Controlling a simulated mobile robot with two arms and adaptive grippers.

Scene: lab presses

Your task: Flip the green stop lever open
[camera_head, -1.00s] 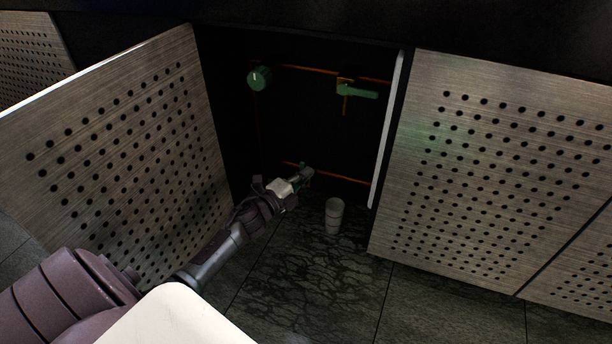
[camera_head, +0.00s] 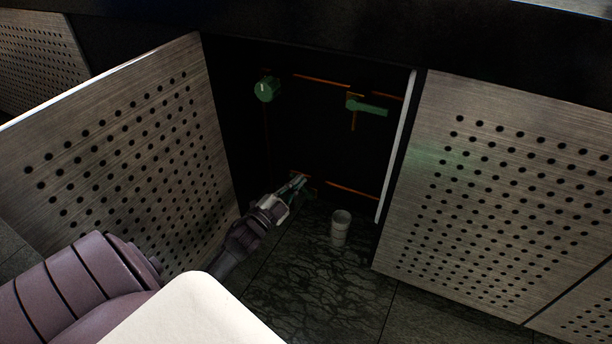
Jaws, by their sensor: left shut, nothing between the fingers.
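A green lever (camera_head: 370,108) lies nearly level on the upper orange pipe inside the dark open cabinet, at the upper right. A second small green part (camera_head: 308,191) shows low in the cabinet at the lower pipe, mostly hidden by my left gripper; its shape and position cannot be told. My left gripper (camera_head: 301,181) is shut and empty, its fingertips at or just in front of this lower part. Whether they touch it cannot be told. The upper lever is well above and to the right of the gripper. My right gripper is out of view.
A round green knob (camera_head: 267,89) is at the cabinet's upper left. A pale cup (camera_head: 340,226) stands on the dark tiled floor right of my gripper. An open perforated door (camera_head: 120,150) stands left of my arm; perforated panels (camera_head: 490,190) are on the right.

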